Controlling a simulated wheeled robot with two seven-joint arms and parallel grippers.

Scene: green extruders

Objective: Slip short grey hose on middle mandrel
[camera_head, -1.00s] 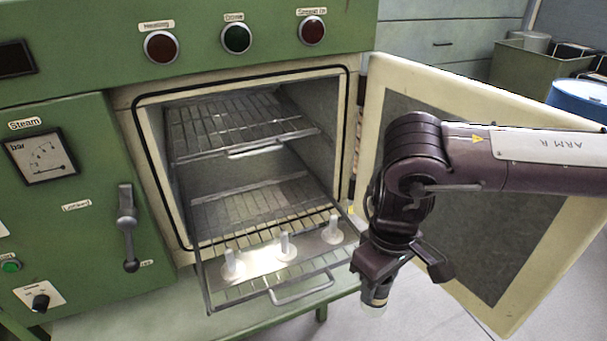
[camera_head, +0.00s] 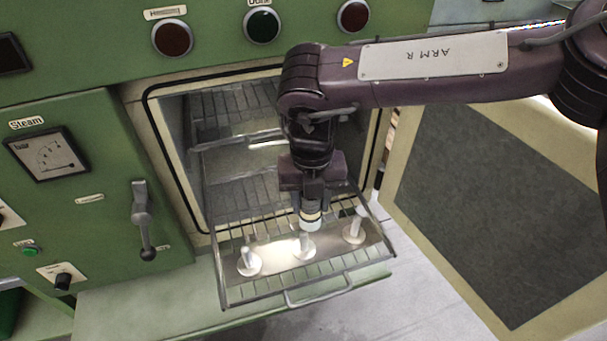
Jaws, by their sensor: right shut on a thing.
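My right gripper (camera_head: 312,198) comes down in front of the open oven, shut on the short grey hose (camera_head: 310,222). The hose hangs roughly upright, with its pale lower end below the fingers. In the picture that end is just above the middle mandrel (camera_head: 304,248), a light peg on a round base. Whether the hose touches or surrounds the peg top I cannot tell. The left mandrel (camera_head: 248,262) and the right mandrel (camera_head: 353,231) stand bare on the same metal plate (camera_head: 276,256). My left gripper is out of view.
The plate lies on a pulled-out wire rack with a front handle (camera_head: 320,292). Another rack (camera_head: 232,140) is higher inside the oven. The oven door (camera_head: 480,200) stands open at right. A lever (camera_head: 143,220) sticks out of the green panel at left.

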